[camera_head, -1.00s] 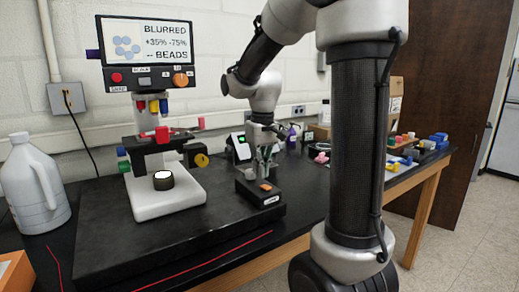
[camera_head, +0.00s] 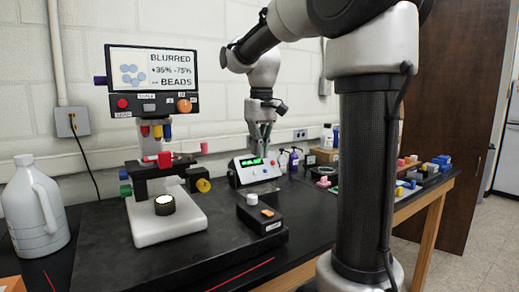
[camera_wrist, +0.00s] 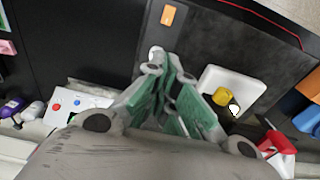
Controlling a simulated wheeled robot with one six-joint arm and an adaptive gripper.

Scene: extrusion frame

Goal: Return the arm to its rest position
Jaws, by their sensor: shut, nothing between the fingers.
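My gripper (camera_head: 262,134) hangs from my arm with its fingers pointing down, above a white device with a green display (camera_head: 256,171). It is shut and empty. In the wrist view my gripper (camera_wrist: 167,72) shows its green-padded fingers drawn together at the tips. The arm is bent, with the upper links running up to the right and leaving the top of the head view.
A microscope (camera_head: 165,215) with a screen (camera_head: 152,72) stands left of the gripper. A small black box with an orange button (camera_head: 262,217) sits in front. A white jug (camera_head: 36,210) stands far left. Coloured blocks (camera_head: 437,165) lie at the right.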

